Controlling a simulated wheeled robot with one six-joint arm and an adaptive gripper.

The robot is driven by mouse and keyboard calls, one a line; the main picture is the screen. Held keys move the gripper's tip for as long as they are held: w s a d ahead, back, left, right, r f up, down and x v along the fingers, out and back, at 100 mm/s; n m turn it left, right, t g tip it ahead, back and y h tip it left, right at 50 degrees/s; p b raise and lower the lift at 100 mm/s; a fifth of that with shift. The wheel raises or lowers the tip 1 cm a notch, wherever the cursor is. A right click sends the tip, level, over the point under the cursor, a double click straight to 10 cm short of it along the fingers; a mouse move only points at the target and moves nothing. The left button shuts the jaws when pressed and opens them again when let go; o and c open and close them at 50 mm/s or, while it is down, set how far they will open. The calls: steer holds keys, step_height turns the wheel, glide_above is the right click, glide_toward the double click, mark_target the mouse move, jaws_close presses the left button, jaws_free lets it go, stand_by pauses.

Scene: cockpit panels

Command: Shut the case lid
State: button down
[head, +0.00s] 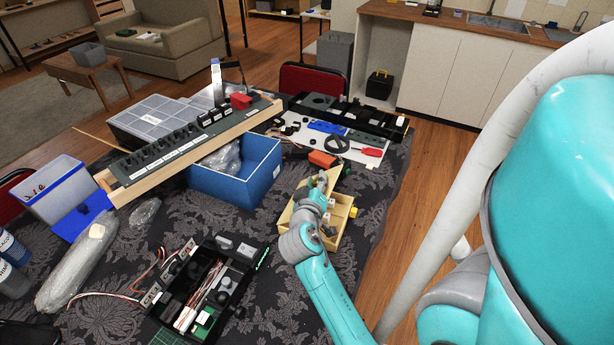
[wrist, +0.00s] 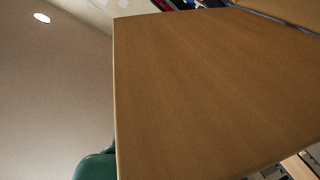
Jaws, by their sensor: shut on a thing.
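The case (head: 342,213) is a small light-wood box on the patterned table cloth, right of the blue bin in the head view. It is open, with small things inside. Its lid (head: 333,177) stands raised at the far side, tilted up. My gripper (head: 321,184) is at the lid, shut on it; my arm comes in from the lower right and hides part of the case. In the wrist view the lid (wrist: 215,95) seems to fill most of the picture as a flat wooden panel, and the fingertips do not show clearly.
A blue bin (head: 236,187) stands left of the case. A black open box with wires (head: 207,290) lies at the front. An orange block (head: 322,159) and a red-handled tool (head: 368,152) lie behind the case. The table edge is close on the right.

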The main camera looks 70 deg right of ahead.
steer(key=shift+s+f+m, duration=0.45)
steer(key=shift+s+m, duration=0.05)
steer(key=shift+s, duration=0.1)
steer(key=c, duration=0.8)
jaws_free()
steer(key=v, duration=1.2)
steer(key=shift+s+f, duration=0.1)
steer(key=shift+f, duration=0.05)
steer(key=shift+t, duration=0.3)
